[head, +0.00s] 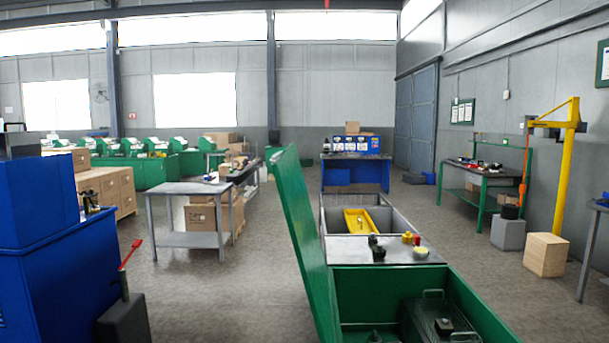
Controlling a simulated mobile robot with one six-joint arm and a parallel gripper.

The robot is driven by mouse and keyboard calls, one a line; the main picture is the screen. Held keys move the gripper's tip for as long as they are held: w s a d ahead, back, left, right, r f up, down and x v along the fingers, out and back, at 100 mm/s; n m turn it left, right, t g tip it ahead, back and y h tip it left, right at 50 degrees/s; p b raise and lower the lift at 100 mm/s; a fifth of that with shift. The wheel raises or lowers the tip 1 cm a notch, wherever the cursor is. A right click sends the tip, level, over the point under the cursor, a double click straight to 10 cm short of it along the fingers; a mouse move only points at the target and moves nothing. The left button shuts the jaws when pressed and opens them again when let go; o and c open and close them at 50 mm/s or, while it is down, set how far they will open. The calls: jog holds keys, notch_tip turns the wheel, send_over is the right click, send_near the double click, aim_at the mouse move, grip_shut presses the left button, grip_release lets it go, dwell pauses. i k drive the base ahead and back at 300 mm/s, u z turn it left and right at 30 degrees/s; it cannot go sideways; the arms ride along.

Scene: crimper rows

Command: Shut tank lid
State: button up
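The green tank lid (303,240) stands open in the head view, raised and leaning a little to the left along the left side of the tank. The green tank (372,282) is at the bottom, right of centre, with its top uncovered. Inside it are a dark box with a handle (430,315) and other dark parts, cut off by the bottom edge. My gripper is not in view.
A grey counter (345,250) with small yellow, red and black items adjoins the tank's far side. A yellow tray (360,222) lies in a basin beyond. Blue cabinet (40,260) stands left; open floor (220,295) lies between.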

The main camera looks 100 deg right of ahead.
aim_at(287, 166)
jog(key=z, duration=4.65)
jog(key=i, duration=0.1)
jog(key=u, duration=3.25)
jog(key=k, duration=0.2)
jog(key=z, duration=1.95)
jog(key=k, duration=0.65)
jog(key=u, duration=0.15)
jog(key=i, duration=0.5)
jog(key=u, duration=0.1)
